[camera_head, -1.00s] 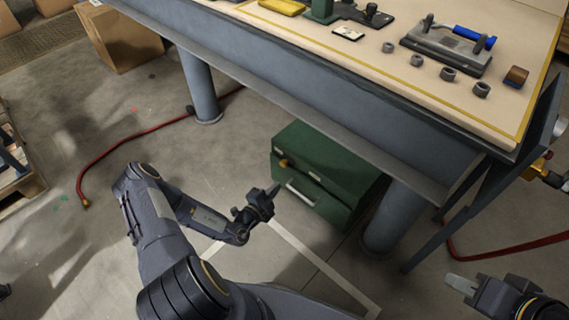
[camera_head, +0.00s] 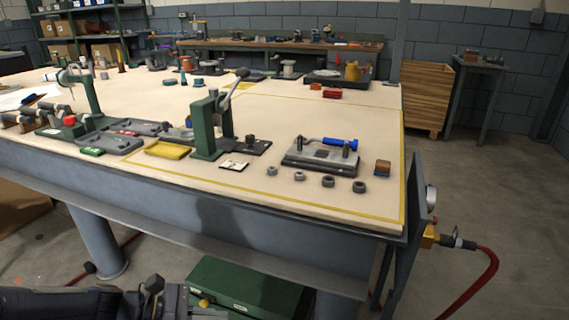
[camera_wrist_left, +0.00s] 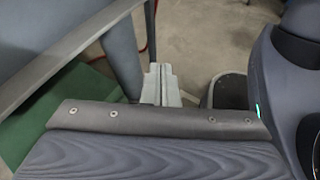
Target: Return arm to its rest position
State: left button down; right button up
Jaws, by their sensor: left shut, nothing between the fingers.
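My left arm (camera_head: 70,303) lies low along the bottom left edge of the head view, below the workbench. In the left wrist view, the fingers of my left gripper (camera_wrist_left: 162,84) are shut together with nothing between them. They are below the bench's edge, near a blue-grey bench leg (camera_wrist_left: 122,50). My right gripper is not in view in either picture.
The workbench (camera_head: 300,205) fills the middle, with a green press (camera_head: 208,130), a grey fixture with a blue-handled tool (camera_head: 320,155) and several small grey rings on it. A green box (camera_head: 250,285) stands beneath. A red hose (camera_head: 485,285) hangs at right.

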pick_arm(q)
jog(key=s+a+r+m+t+y, duration=0.1)
jog(key=s+a+r+m+y, duration=0.15)
jog(key=s+m+y, duration=0.4)
jog(key=s+a+r+m+t+y, duration=0.2)
jog(key=s+a+m+y, duration=0.15)
jog(key=s+m, duration=0.6)
notch_tip(320, 180, up, 32)
jog(key=w+m+p, duration=0.1)
jog(key=p, duration=3)
jog(key=shift+w+a+m+h+p, duration=0.25)
jog(key=shift+w+m+h+p, duration=0.05)
jog(key=shift+m+h, duration=0.1)
jog(key=shift+f, duration=0.1)
